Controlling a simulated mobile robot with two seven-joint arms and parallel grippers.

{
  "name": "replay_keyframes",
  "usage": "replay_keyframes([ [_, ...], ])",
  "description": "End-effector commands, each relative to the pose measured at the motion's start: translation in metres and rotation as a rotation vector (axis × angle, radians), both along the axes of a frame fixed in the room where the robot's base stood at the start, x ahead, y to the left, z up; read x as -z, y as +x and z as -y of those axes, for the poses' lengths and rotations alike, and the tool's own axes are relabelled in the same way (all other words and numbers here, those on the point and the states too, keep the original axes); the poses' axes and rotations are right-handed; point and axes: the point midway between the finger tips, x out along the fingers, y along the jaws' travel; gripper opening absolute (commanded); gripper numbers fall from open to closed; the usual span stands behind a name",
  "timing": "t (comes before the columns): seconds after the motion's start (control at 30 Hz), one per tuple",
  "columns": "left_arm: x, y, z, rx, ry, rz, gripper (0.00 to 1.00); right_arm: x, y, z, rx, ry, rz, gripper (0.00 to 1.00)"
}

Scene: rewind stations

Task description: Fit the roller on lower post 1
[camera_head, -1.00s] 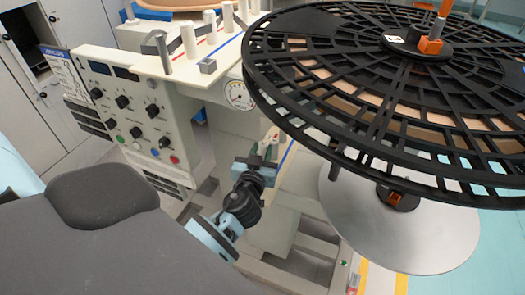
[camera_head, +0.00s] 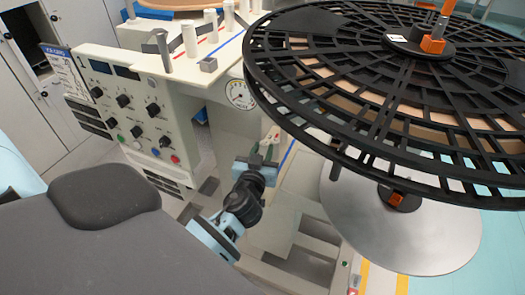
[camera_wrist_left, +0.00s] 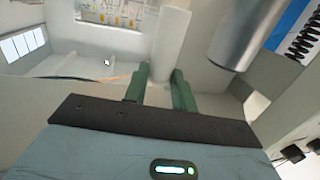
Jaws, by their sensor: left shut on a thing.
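My left gripper (camera_head: 263,160) is low beside the front of the cream machine, left of the large black reel. In the left wrist view its green fingers (camera_wrist_left: 160,88) are shut on a white roller (camera_wrist_left: 168,42), which extends away from the fingertips. The roller is hard to make out in the head view. A grey metal cylinder (camera_wrist_left: 242,34) is close to the right of the roller, apart from it. I cannot tell which part is lower post 1. My right gripper is not in view.
The black spoked reel (camera_head: 375,120) overhangs the right side, with a pale disc (camera_head: 425,240) below it. A control panel (camera_head: 130,110) with knobs stands at left. White upright rollers (camera_head: 190,40) line the machine's top. A coil spring (camera_wrist_left: 304,38) is at the wrist view's upper right.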

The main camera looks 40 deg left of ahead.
Motion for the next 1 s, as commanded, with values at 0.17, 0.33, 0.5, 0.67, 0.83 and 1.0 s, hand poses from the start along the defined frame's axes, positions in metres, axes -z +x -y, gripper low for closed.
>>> replay_keyframes([
  [0.17, -0.0002, 0.0001, 0.0, 0.0, 0.0, 0.001, 0.0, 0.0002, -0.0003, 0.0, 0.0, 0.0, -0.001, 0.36],
  [0.33, 0.0007, 0.0, -0.0001, -0.001, -0.001, 0.0, 0.0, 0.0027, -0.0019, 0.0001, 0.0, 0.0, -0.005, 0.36],
  [0.5, 0.0002, 0.0001, -0.0002, 0.0, 0.001, 0.001, 0.0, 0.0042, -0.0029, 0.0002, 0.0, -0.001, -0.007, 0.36],
  [0.67, -0.0003, 0.0002, -0.0001, 0.0, 0.001, 0.001, 0.0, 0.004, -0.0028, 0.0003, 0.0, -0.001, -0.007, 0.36],
  [0.83, -0.0003, 0.0002, -0.0001, 0.0, 0.001, 0.001, 0.0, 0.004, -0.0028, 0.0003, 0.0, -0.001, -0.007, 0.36],
  [1.0, 0.0002, 0.0001, 0.0001, 0.0, 0.0, 0.0, 0.0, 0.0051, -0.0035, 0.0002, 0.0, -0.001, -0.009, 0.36],
])
